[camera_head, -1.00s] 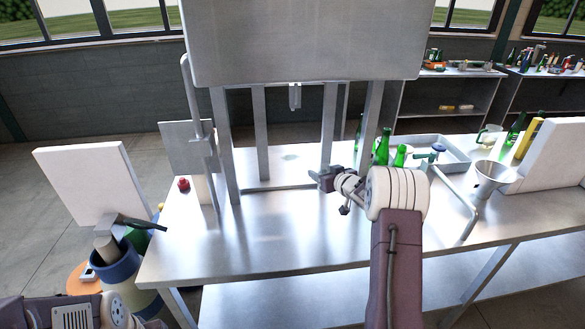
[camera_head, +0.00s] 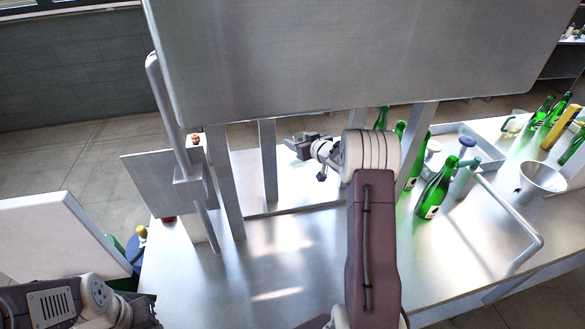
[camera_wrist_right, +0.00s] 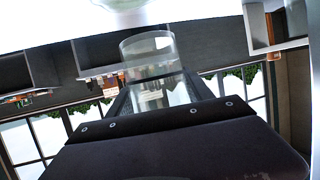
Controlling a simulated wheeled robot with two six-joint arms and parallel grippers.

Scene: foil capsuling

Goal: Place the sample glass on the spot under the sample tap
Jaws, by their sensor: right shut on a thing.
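My right gripper (camera_head: 294,145) reaches in between the legs under the big metal tank (camera_head: 350,60). In the right wrist view it is shut on the clear sample glass (camera_wrist_right: 148,48), whose round wall stands out beyond the dark fingers. In the head view I cannot make out the glass clearly at the gripper. The sample tap is hidden behind the tank's front. The spot under it cannot be made out. My left arm shows at the lower left, but its gripper is out of view.
The metal table (camera_head: 440,265) is clear in front. Several green bottles (camera_head: 435,190) stand to the right of my arm, by a metal tray (camera_head: 490,152) and a funnel (camera_head: 541,180). A square plate (camera_head: 160,182) and a slanted pole stand at the left. The tank legs flank my gripper.

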